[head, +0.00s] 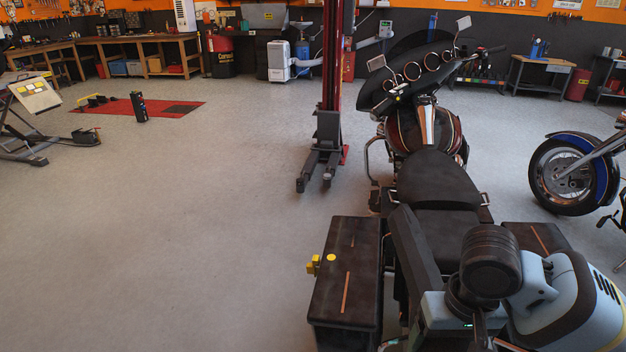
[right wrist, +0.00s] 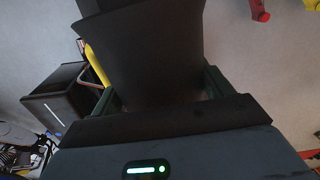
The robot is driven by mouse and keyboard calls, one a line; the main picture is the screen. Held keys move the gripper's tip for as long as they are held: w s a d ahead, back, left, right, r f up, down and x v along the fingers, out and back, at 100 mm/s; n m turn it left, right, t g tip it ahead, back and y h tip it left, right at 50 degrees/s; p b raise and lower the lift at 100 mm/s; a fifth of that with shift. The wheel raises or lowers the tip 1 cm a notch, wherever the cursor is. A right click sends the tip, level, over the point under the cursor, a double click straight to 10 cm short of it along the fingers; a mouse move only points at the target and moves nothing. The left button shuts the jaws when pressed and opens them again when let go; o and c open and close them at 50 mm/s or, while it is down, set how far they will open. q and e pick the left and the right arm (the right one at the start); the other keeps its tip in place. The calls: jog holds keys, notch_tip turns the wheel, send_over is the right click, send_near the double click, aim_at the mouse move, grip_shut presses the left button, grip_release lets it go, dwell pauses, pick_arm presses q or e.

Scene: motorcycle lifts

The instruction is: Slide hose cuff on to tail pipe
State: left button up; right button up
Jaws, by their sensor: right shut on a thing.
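My right gripper (right wrist: 160,92) is shut on a dark, flared piece (right wrist: 145,45), which looks like the hose cuff. It fills the upper middle of the right wrist view, between the gripper's dark green fingers. A yellow part (right wrist: 97,62) shows beside its left edge. In the head view my right arm comes in at the lower right, over the rear of a dark motorcycle (head: 447,205). The arm hides part of the rear, and I cannot make out the gripper's fingers there. I cannot make out the tail pipe in either view. My left gripper is not in view.
A red lift post (head: 333,95) stands beyond. Another motorcycle's blue-fendered wheel (head: 568,173) is at the right. The floor at left is largely clear.

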jog(key=shift+s+r, duration=0.15)
jog(key=shift+r, duration=0.65)
jog(key=shift+a+f, duration=0.15)
jog(key=a, duration=1.4)
jog(key=shift+s, duration=0.1)
